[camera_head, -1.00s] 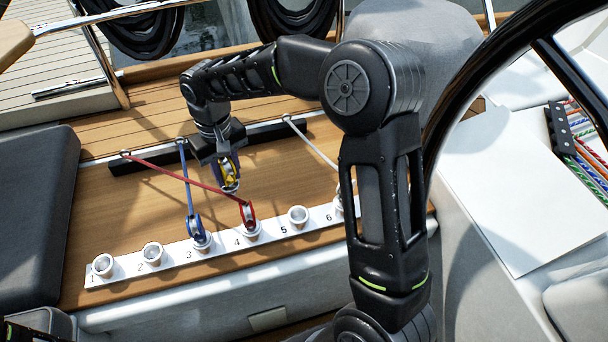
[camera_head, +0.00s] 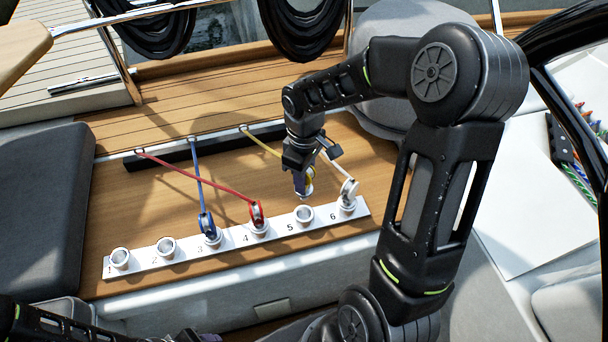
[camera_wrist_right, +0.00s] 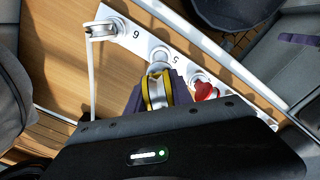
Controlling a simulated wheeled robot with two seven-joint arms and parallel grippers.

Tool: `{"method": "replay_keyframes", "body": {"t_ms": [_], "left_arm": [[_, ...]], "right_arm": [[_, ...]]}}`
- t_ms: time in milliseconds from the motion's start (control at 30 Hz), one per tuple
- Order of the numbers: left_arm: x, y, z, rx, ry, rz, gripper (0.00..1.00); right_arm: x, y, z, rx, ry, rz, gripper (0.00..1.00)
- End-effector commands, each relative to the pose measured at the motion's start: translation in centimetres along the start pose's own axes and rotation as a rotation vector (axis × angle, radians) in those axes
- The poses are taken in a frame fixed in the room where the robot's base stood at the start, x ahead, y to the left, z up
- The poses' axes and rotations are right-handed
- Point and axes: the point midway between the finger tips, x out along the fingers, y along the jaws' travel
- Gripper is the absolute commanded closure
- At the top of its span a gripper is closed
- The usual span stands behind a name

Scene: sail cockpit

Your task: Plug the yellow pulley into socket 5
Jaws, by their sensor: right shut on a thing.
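My right gripper (camera_head: 303,190) is shut on the yellow pulley (camera_head: 309,185), which hangs just above and behind socket 5 (camera_head: 304,214). The yellow rope (camera_head: 262,142) runs from the pulley back to the dark rail. In the right wrist view, the yellow pulley (camera_wrist_right: 156,92) sits between the fingers, with the socket 5 ring (camera_wrist_right: 160,56) directly beyond it. Whether its tip touches the socket is hard to tell; in the head view it appears apart. Part of my left arm shows at the bottom left of the head view; its gripper is not visible.
The white strip (camera_head: 188,258) carries numbered sockets. Sockets 1 (camera_head: 120,258) and 2 (camera_head: 166,247) are empty. A blue pulley (camera_head: 207,225) stands at 3, a red pulley (camera_head: 257,213) at 4, and a white pulley (camera_head: 349,188) at 6, close to my gripper.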

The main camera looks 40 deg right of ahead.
Motion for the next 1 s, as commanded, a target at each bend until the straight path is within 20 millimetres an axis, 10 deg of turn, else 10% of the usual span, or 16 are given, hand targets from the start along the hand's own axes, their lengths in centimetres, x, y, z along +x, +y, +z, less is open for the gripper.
{"method": "replay_keyframes", "body": {"t_ms": [1000], "left_arm": [[4.3,-1.7,-0.1,0.0,0.003,0.0,0.47]], "right_arm": [[5.8,0.0,-0.1,0.002,0.001,0.0,1.0]]}}
